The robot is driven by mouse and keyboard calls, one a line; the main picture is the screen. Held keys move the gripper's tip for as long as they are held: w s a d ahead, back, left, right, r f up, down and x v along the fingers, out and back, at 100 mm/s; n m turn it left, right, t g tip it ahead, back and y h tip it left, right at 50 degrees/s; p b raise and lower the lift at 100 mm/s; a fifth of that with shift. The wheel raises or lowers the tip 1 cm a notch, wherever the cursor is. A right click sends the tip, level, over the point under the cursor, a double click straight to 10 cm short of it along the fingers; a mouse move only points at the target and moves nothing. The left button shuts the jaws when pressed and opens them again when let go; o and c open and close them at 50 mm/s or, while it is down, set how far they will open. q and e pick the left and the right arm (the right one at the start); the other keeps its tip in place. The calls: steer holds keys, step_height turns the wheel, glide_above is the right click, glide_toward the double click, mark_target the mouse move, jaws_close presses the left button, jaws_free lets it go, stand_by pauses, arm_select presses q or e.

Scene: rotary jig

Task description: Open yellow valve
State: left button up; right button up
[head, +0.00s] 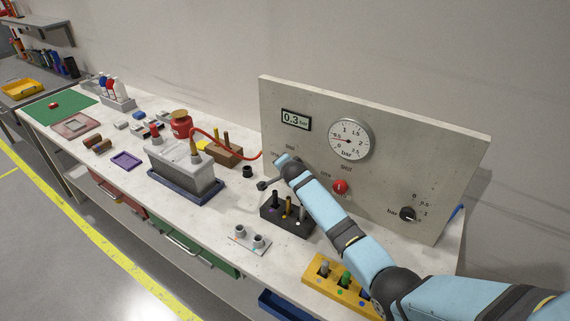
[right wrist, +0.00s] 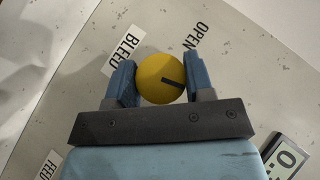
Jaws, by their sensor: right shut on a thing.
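The yellow valve (right wrist: 161,78) is a round yellow knob with a dark pointer mark, on the grey panel in the right wrist view. Labels reading BLEED and OPEN are beside it. My right gripper (right wrist: 161,82) is around the knob, one finger on each side, shut on it. In the head view my right arm reaches to the lower left part of the panel (head: 410,125) and hides the valve there. My left gripper is not in view.
The panel carries a 0.3 bar display (head: 295,120), a dial gauge (head: 348,141), a red knob (head: 340,187) and a black knob (head: 407,214). A grey box (head: 184,172), a black block (head: 287,217) and a yellow block (head: 318,274) stand on the bench.

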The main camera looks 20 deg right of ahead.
steer(key=shift+a+r+n+g+h+p, duration=0.1)
steer(key=shift+r+n+g+h+p, duration=0.25)
steer(key=shift+g, duration=0.45)
steer(key=shift+w+f+n+g+h, duration=0.15)
steer(key=shift+n+g+h, duration=0.25)
steer(key=shift+g, duration=0.2)
steer(key=shift+n+g+h, duration=0.35)
steer(key=shift+g, duration=0.35)
steer(key=shift+f+n+g+h+b, duration=0.1)
steer(key=shift+n+g+h+b, duration=0.2)
steer(key=shift+g+h+b, duration=0.25)
steer(key=shift+f+n+g+h+b, duration=0.15)
steer(key=shift+n+g+h+b, duration=0.45)
steer(key=shift+g+b, duration=0.45)
steer(key=n+g+h+b, duration=0.1)
steer(key=g+h+b, duration=0.1)
steer(key=b, duration=0.3)
steer(key=shift+g+h+b, duration=0.35)
steer(key=shift+g+b, duration=0.15)
steer(key=shift+b, duration=0.4)
steer(key=shift+r, duration=0.25)
